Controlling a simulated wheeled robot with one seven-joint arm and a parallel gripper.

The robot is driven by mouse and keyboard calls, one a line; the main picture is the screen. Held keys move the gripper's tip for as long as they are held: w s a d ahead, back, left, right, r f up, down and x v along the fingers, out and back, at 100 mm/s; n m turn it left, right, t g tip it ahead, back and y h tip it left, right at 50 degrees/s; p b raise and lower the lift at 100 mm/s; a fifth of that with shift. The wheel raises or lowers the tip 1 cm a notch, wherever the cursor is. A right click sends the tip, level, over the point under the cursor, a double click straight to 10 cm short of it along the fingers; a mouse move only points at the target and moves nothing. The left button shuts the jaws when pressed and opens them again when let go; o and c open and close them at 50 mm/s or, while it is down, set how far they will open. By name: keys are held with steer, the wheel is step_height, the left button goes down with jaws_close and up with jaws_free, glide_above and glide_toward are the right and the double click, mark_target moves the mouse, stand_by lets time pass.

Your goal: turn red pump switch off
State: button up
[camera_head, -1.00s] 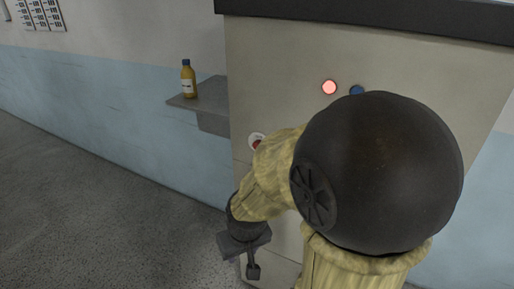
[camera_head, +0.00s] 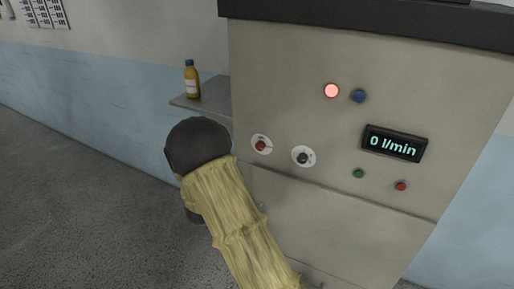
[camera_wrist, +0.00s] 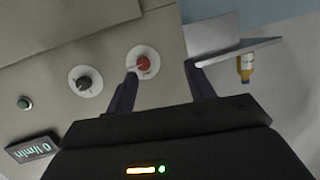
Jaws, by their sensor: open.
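The red pump switch (camera_head: 261,145) is a red knob on a round white plate, on the front of the beige cabinet. In the wrist view the red knob (camera_wrist: 143,63) lies just beyond my gripper (camera_wrist: 163,75), nearer its left finger. The two dark fingers are apart with nothing between them. I cannot tell whether the left finger touches the plate. In the head view my arm covers the gripper. A black knob (camera_head: 303,157) on a similar white plate is to the right of the red one.
The cabinet (camera_head: 330,215) also carries a lit red lamp (camera_head: 331,90), a blue button (camera_head: 358,95), a display (camera_head: 394,143) reading 0 l/min, a green button (camera_head: 358,173) and a small red button (camera_head: 401,186). A grey shelf (camera_head: 215,93) with a yellow bottle (camera_head: 192,80) juts out at left.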

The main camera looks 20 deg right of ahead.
steer(key=h, duration=0.1)
steer(key=d+m+h, duration=0.1)
steer(key=h, duration=0.2)
steer(key=shift+s+d+r+m+h, duration=0.1)
steer(key=shift+s+d+m+h, duration=0.2)
steer(key=shift+s+m, duration=0.1)
steer(key=shift+d, duration=0.1)
steer(key=p, duration=0.8)
glide_toward(258, 147)
steer(key=x, duration=0.8)
steer(key=shift+d, duration=0.15)
steer(key=shift+w+d, duration=0.3)
steer(key=shift+d, duration=0.1)
